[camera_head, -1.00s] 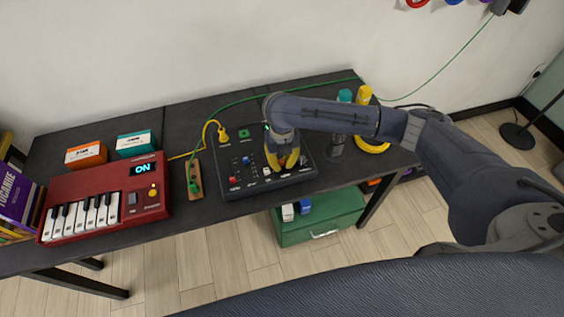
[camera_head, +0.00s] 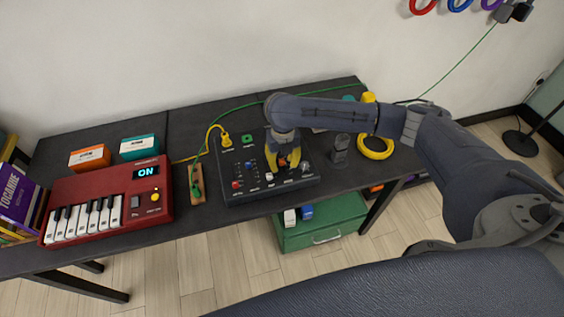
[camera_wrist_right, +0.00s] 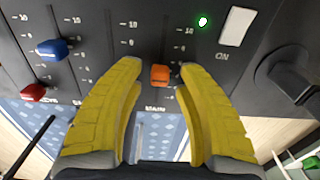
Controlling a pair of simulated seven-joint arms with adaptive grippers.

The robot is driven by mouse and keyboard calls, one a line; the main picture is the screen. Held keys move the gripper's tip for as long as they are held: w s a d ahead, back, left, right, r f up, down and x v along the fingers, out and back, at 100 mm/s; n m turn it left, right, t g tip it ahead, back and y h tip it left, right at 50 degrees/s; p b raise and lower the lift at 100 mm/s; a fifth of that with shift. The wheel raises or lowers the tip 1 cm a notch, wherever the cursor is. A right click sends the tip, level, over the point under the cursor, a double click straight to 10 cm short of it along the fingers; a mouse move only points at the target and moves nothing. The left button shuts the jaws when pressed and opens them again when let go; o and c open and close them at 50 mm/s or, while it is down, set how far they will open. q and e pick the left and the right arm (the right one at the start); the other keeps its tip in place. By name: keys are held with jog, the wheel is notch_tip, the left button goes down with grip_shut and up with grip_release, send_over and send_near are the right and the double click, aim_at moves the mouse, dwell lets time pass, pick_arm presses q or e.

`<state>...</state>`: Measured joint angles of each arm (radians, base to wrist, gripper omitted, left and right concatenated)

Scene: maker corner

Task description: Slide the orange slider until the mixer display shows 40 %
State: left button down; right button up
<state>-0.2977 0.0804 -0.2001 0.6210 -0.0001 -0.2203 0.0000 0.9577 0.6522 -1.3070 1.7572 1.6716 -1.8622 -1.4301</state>
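The black mixer (camera_head: 240,191) sits on the dark table, with several coloured sliders. The orange slider (camera_wrist_right: 159,75) shows in the right wrist view, in the column marked MAIN, near the lower part of its scale. My right gripper (camera_head: 285,165) points down over the mixer's right part. In the wrist view its two yellow fingers (camera_wrist_right: 159,72) stand either side of the orange slider, with a small gap on each side. The mixer's percentage display cannot be seen; the arm covers part of the mixer's back. My left gripper is out of view.
A blue slider (camera_wrist_right: 52,49) and a red slider (camera_wrist_right: 33,92) are left of the fingers. A lit green lamp (camera_wrist_right: 203,21) and white ON switch (camera_wrist_right: 235,26) are right.

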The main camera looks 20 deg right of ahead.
aim_at(283, 162)
jog(key=shift+r, duration=6.05)
